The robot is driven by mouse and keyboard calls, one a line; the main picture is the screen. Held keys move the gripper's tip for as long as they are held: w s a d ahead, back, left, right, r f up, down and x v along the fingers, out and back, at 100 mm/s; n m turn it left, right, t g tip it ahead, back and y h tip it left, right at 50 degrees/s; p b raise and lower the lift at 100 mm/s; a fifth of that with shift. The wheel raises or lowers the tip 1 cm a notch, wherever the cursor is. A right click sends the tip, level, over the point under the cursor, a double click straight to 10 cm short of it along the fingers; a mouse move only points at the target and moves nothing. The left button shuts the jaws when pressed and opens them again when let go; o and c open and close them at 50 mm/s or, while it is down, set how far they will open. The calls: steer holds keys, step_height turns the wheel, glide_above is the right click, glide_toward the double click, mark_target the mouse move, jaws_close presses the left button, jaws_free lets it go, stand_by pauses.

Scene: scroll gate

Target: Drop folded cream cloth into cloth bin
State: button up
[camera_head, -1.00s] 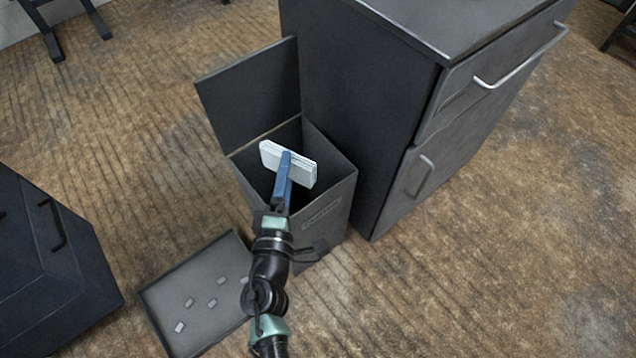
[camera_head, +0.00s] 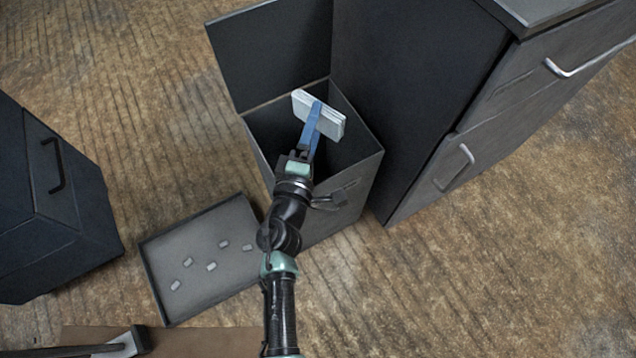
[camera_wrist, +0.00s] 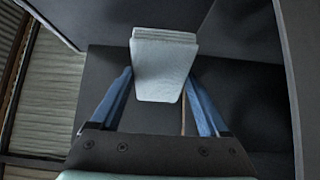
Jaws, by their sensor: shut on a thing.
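The folded cream cloth (camera_head: 319,114) looks pale white-grey and is layered in a flat stack. My gripper (camera_head: 313,122) is shut on it and holds it over the open top of the cloth bin (camera_head: 345,178). In the wrist view the cloth (camera_wrist: 163,68) sits between the two blue fingers of my gripper (camera_wrist: 160,85), with the dark inside of the bin (camera_wrist: 250,95) around and below it. The bin is a dark box with its lid (camera_head: 272,55) raised at the back. The bottom of the bin is mostly hidden in shadow.
A tall dark cabinet (camera_head: 415,90) with metal handles stands close against the bin's right side. A low grey tray (camera_head: 205,225) with several small pale pieces lies on the floor at left. A dark drawer unit (camera_head: 60,190) stands at far left. Floor at lower right is clear.

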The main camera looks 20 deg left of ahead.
steer(key=shift+f, duration=0.25)
steer(key=o, duration=1.2)
steer(key=shift+c, duration=0.2)
steer(key=s+d+p, duration=0.1)
steer(key=s+d, duration=0.1)
steer(key=s, duration=1)
steer(key=shift+s, duration=0.4)
